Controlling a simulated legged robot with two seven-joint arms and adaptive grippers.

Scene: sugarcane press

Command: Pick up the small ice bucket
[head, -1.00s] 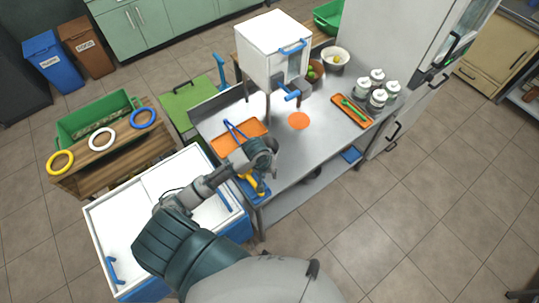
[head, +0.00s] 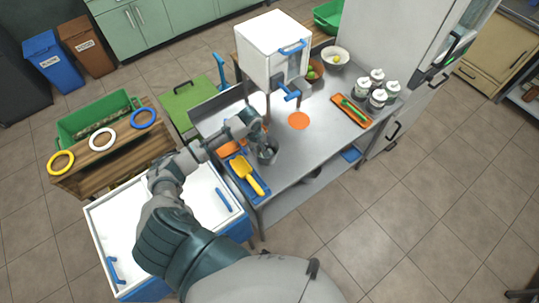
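A small grey metal ice bucket (head: 268,154) stands out on the left part of the steel table, just right of the blue tray. My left gripper (head: 261,133) is at the far side of the bucket's rim, close above it. The fingers are small and partly merge with the rim, so I cannot tell whether they are open or shut, or whether they touch the bucket. I also cannot tell whether the bucket rests on the table. My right gripper is not in view.
A yellow scoop (head: 246,174) lies on the blue tray (head: 240,160). My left arm covers most of an orange mat. A white press box (head: 274,50) stands behind on legs. Jars (head: 378,98) and an orange tray (head: 350,112) are at right.

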